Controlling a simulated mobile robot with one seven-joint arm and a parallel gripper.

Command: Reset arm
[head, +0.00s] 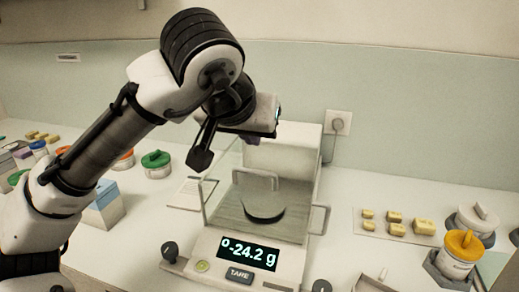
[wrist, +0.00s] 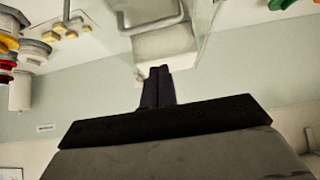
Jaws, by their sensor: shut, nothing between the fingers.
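My gripper (head: 203,152) is raised over the counter, just to the left of the balance and above its glass shield. In the wrist view the two dark fingers (wrist: 158,72) are pressed together with nothing between them. The balance (head: 245,262) stands in the middle of the counter with a glass shield around its round pan. Its display reads -24.2 g, and a TARE button is below it. In the wrist view the white back housing of the balance (wrist: 163,43) appears beyond the fingertips, upside down.
A green-lidded jar (head: 156,164) and a blue-and-white box (head: 104,207) stand at left. A tray (head: 397,228) with several yellow blocks lies at right. An orange-lidded jar (head: 460,255) stands at the right front. A wall socket (head: 338,123) with a cord is behind the balance.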

